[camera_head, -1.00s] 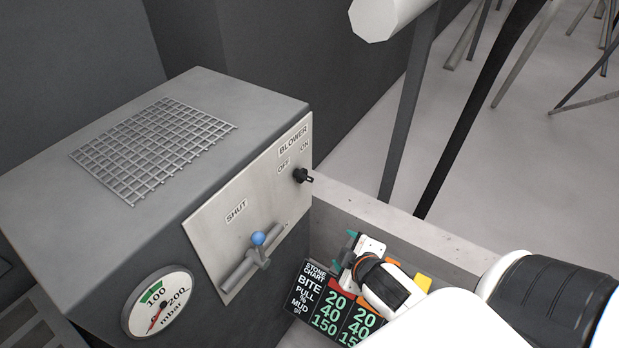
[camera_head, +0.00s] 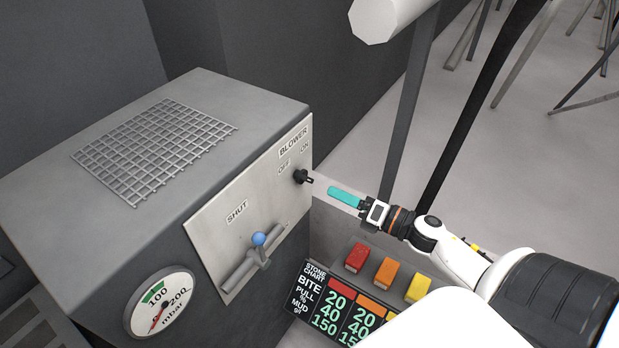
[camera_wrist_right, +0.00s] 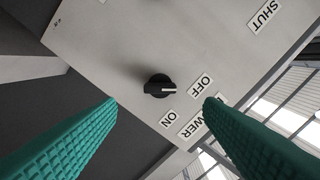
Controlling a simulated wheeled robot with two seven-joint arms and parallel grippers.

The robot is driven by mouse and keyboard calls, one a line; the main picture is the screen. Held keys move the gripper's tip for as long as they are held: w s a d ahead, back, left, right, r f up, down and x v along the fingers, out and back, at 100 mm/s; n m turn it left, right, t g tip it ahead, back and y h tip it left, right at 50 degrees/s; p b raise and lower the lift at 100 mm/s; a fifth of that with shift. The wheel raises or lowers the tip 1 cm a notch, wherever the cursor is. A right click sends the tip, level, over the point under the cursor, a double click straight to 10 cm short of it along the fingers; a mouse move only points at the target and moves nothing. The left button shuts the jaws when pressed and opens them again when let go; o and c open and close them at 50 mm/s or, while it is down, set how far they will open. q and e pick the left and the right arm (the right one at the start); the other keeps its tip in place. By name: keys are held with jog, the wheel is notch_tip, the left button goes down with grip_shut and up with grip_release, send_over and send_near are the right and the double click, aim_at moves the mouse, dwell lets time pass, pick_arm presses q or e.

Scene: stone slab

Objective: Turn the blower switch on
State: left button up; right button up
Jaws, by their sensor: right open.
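The blower switch is a small black rotary knob (camera_head: 303,177) on the pale front panel (camera_head: 230,215) of a grey box, beside the labels OFF and ON. In the right wrist view the knob (camera_wrist_right: 158,86) has a white pointer line aimed toward the OFF label (camera_wrist_right: 201,87). My right gripper (camera_head: 345,197) is just right of the knob in the head view, apart from it. In the right wrist view its two teal fingers (camera_wrist_right: 160,101) are spread wide, with the knob ahead between them and nothing held. My left gripper is not seen.
Below the switch, the panel has a blue-tipped lever (camera_head: 258,239) under a SHUT label. A pressure gauge (camera_head: 160,302) is at lower left. Red, orange and yellow blocks (camera_head: 386,273) and a stone chart (camera_head: 325,308) are below my right arm. A ledge edge runs behind the gripper.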

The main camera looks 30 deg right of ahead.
aim_at(311, 181)
jog(key=p+x, duration=0.2)
jog(key=x, duration=0.7)
jog(key=shift+w+a, duration=0.1)
jog(key=shift+w, duration=0.15)
jog(key=shift+c, duration=0.2)
jog(key=c, duration=0.9)
jog(key=shift+c, duration=0.2)
